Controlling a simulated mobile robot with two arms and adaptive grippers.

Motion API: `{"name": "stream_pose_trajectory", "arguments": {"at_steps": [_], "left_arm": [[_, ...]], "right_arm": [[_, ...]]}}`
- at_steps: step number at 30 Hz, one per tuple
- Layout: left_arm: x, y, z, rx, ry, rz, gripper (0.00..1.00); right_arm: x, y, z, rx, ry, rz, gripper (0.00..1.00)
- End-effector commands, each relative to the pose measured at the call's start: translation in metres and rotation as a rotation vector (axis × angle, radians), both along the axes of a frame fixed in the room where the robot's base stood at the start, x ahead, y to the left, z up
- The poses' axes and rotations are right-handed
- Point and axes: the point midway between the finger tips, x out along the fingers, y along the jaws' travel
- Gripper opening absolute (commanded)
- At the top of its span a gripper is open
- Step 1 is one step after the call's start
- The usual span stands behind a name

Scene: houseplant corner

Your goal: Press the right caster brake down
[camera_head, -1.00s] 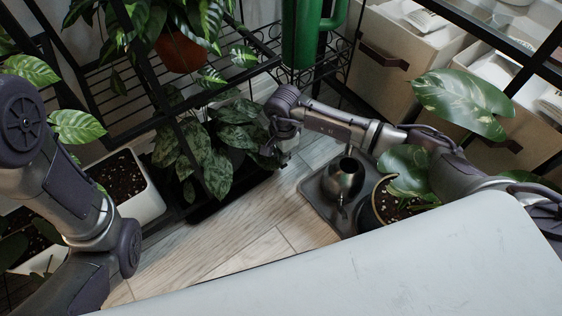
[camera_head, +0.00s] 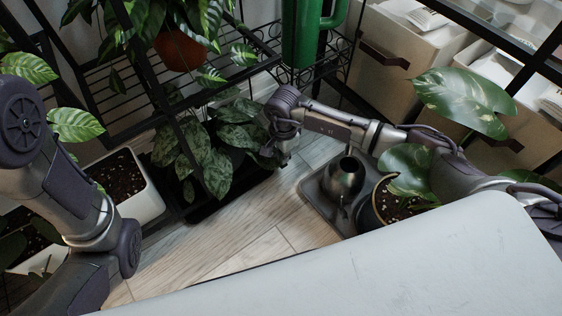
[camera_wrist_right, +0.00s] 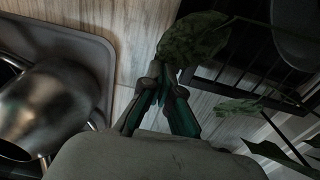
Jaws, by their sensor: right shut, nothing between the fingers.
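My right gripper (camera_head: 282,160) is shut and empty, low beside the black wire rack (camera_head: 125,88). Its fingers (camera_wrist_right: 162,80) point at a mottled leaf (camera_wrist_right: 190,40) in the right wrist view, and the tips are close to or just under it. I cannot make out the right caster or its brake in either view; leaves and the gripper cover the low corner of the rack. A dark shelf with slats (camera_wrist_right: 250,65) lies right of the fingers. My left arm comes in at the left, with its gripper out of view.
A metal watering can (camera_head: 344,180) stands on a grey tray (camera_head: 312,190) near my right arm. A dark pot (camera_head: 385,205) sits beside it. A mottled plant (camera_head: 215,150) hangs over the rack's edge. A white planter (camera_head: 143,195) is at left. Wooden floor (camera_head: 235,255) is clear in front.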

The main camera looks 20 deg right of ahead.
Motion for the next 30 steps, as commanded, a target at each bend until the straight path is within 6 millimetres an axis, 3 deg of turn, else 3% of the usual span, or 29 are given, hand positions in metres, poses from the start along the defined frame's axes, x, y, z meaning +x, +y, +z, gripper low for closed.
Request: {"name": "stream_pose_trajectory", "arguments": {"at_steps": [30], "left_arm": [[0.0, 0.0, -0.016, 0.002, 0.0, 0.002, 0.0]], "right_arm": [[0.0, 0.0, -0.021, 0.0, 0.0, 0.0, 0.0]]}}
